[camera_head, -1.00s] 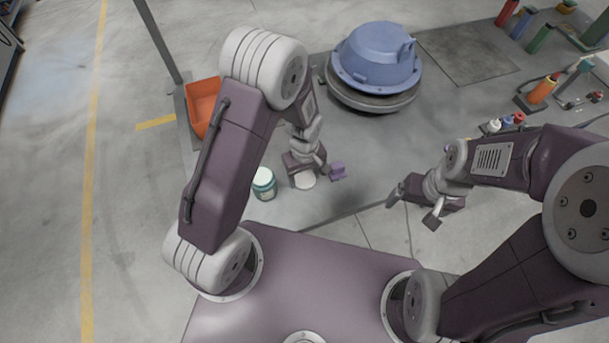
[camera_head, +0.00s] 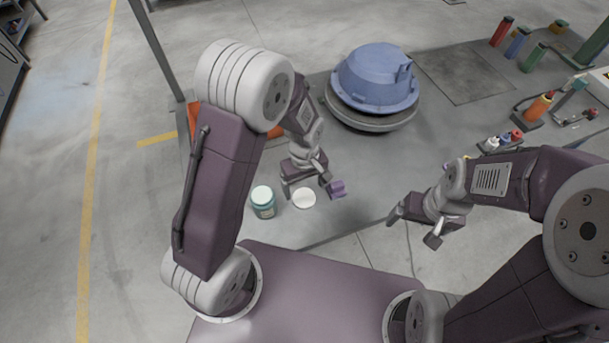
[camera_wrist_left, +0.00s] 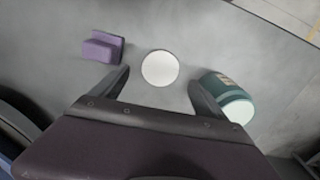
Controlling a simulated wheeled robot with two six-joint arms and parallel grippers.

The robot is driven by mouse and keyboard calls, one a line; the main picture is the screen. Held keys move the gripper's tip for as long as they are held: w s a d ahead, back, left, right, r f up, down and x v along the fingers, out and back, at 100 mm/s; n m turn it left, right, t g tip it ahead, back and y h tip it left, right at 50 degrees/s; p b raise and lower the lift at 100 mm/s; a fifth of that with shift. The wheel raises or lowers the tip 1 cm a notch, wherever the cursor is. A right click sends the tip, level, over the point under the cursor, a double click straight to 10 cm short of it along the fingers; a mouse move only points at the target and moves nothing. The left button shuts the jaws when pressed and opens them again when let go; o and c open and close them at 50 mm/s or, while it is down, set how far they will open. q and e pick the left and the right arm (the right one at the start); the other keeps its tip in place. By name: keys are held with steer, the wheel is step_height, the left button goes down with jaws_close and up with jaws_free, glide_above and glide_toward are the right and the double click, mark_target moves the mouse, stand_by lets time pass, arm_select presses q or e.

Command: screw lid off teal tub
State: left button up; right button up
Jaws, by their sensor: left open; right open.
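The teal tub (camera_head: 263,208) stands upright near the table's front edge, with a round white top (camera_head: 262,194). A flat white disc (camera_head: 304,198) lies on the table just right of it; I cannot tell whether it is a lid. My left gripper (camera_head: 305,180) is open and empty above the disc. In the left wrist view the disc (camera_wrist_left: 160,68) shows between the spread fingers (camera_wrist_left: 157,80), and the tub (camera_wrist_left: 222,90) is beside the right finger, partly hidden by it. My right gripper (camera_head: 412,228) is open and empty by the table's front edge.
A small purple block (camera_head: 337,189) is right of the disc. A large blue domed housing (camera_head: 376,78) sits on a round grey base behind. An orange bin (camera_head: 193,118) is mostly behind my left arm. Table between housing and right gripper is clear.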

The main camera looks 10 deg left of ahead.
mark_target(304, 197)
arm_select(q)
step_height(304, 197, up, 7)
steer(key=s+a+r+m+t, duration=0.1)
steer(key=s+a+m, duration=0.6)
steer(key=s, duration=0.1)
steer(key=shift+s+r, duration=0.15)
